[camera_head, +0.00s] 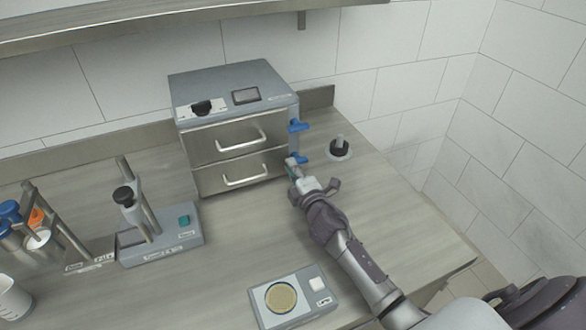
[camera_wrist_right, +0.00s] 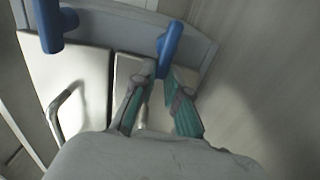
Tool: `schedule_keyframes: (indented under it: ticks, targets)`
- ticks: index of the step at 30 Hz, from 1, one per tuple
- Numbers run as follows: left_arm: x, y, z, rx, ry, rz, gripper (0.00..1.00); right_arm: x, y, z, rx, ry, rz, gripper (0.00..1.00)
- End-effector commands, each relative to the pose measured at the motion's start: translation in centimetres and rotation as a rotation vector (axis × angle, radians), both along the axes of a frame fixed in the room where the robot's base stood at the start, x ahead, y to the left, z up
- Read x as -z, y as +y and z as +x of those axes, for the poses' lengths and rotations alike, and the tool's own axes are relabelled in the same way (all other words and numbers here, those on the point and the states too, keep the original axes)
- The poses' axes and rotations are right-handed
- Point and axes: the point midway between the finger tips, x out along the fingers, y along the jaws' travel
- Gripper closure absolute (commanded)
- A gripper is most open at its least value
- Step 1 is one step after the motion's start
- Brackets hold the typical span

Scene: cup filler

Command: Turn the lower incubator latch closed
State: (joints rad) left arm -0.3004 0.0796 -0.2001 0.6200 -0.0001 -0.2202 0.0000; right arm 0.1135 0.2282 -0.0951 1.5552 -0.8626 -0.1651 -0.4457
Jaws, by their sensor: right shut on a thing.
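The grey incubator (camera_head: 235,85) stands against the back wall with two metal-fronted drawers, both flush. Its upper blue latch (camera_head: 299,126) sticks out from the right side and shows at the left in the wrist view (camera_wrist_right: 56,25). The lower blue latch (camera_head: 300,159) is just below it, partly hidden by my right gripper (camera_head: 291,165). In the wrist view, the right gripper (camera_wrist_right: 161,78) has its teal-padded fingers shut on the end of the lower latch (camera_wrist_right: 170,45). My left gripper is not in view.
A black-and-grey round item (camera_head: 338,148) stands close to the right of the incubator. A small device with a tan dish (camera_head: 281,297) lies at the front. A stand with a teal button (camera_head: 184,220) and a rack of tubes (camera_head: 37,238) are at left.

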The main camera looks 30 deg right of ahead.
Motion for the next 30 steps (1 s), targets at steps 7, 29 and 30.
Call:
schedule_keyframes:
  ticks: [7,29,30]
  targets:
    - [0.17,0.01,0.02,0.000,0.000,0.000,0.61,0.31,0.13,-0.05,-0.002,0.005,-0.043,1.00]
    - [0.16,0.01,0.04,0.000,-0.001,0.000,0.61,0.25,0.06,-0.04,-0.001,0.005,-0.046,0.61]
    - [0.16,0.02,0.04,0.000,-0.001,0.000,0.61,0.23,0.06,-0.03,-0.001,0.005,-0.046,0.61]
